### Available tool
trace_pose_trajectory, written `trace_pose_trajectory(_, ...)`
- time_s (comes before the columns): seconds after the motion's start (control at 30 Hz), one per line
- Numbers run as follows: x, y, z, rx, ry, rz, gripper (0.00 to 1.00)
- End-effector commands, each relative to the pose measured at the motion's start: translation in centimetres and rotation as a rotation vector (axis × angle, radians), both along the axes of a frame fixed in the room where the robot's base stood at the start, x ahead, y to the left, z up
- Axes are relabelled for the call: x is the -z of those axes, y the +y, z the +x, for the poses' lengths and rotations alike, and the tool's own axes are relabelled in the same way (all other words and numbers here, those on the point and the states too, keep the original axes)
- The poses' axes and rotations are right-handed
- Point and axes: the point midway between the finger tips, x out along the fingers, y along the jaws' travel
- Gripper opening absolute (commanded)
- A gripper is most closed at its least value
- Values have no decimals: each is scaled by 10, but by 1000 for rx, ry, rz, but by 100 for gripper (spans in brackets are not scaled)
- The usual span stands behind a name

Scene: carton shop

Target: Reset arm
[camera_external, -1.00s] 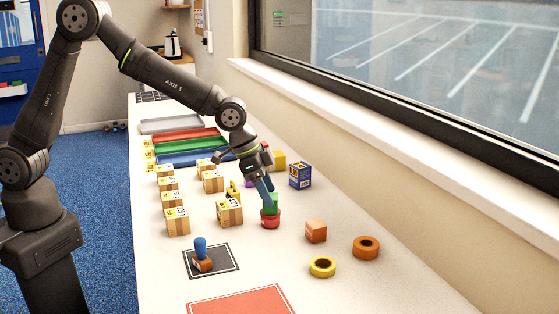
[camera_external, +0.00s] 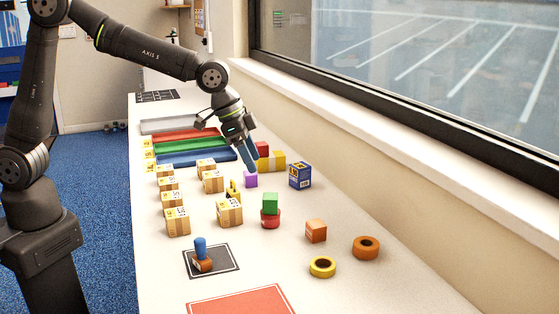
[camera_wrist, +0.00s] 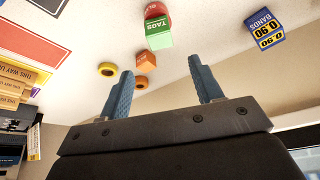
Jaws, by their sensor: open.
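The green block (camera_external: 270,203) sits on top of the red round container (camera_external: 271,219), apart from my gripper. The green block, marked TAGS, also shows in the wrist view (camera_wrist: 158,33).
Several cartons (camera_external: 229,212) stand on the left of the table (camera_external: 330,285). Coloured trays (camera_external: 195,147) lie behind.

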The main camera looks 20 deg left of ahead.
Motion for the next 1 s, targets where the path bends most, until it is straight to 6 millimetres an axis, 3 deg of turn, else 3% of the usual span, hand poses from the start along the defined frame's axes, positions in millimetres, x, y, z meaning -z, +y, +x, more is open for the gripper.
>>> trace_pose_trajectory(0.17,12,-4,2,0,1,3,59)
trace_pose_trajectory(0.83,116,-43,18,0,1,2,59)
trace_pose_trajectory(1.0,93,-43,18,0,-1,-3,59)
